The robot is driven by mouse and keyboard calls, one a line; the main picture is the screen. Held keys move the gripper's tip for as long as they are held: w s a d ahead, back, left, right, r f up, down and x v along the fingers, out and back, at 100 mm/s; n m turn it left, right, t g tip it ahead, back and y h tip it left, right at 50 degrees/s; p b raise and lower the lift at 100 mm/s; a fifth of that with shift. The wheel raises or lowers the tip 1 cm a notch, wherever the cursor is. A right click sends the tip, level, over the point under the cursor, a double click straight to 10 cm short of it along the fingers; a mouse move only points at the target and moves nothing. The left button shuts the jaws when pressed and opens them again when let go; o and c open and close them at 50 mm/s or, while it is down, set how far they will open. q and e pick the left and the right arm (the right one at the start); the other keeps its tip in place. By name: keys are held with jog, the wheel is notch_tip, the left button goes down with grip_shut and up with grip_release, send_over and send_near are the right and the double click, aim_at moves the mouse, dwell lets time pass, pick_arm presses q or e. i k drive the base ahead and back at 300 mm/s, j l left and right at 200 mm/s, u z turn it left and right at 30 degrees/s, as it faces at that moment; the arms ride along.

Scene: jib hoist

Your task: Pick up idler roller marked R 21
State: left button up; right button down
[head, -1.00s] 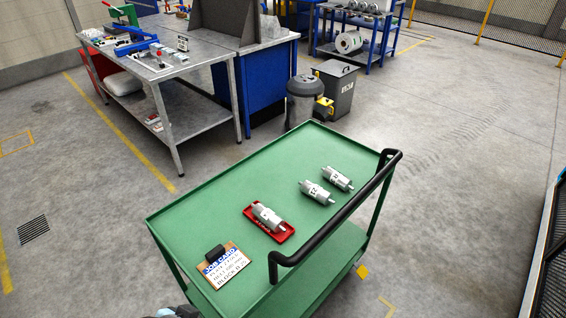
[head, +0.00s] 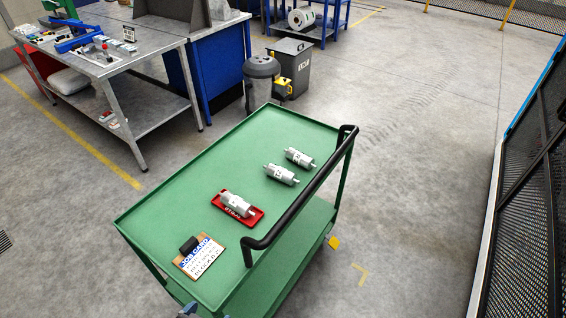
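Three grey idler rollers with white labels are on the green cart's top. One roller (head: 237,204) lies in a red tray (head: 257,219) near the middle. A second roller (head: 281,174) lies on the bare green surface towards the handle side. A third roller (head: 300,158) lies just beyond it, apart from it. The labels are too small to read surely, so I cannot tell which roller is R 21. Neither gripper can be made out; only a small grey piece shows at the bottom edge, and I cannot tell what it is.
The green cart (head: 165,208) has a black handle (head: 304,196) along its right side. A workbench (head: 155,50), bins (head: 290,67) and mesh fence (head: 530,200) stand around. Floor right of the cart is open.

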aim_at(281, 175)
jog(key=i+l+u, duration=0.1)
jog(key=u, duration=1.05)
jog(key=l+u, duration=0.8)
jog(key=l, duration=0.25)
jog(key=k+l+u, duration=0.2)
jog(key=l, duration=0.35)
jog(key=l+u, duration=0.15)
jog(key=l, duration=0.4)
jog(key=k+l, duration=0.1)
jog(key=l, duration=0.6)
jog(key=k+l, duration=0.15)
jog(key=l, duration=0.25)
jog(key=u, duration=0.05)
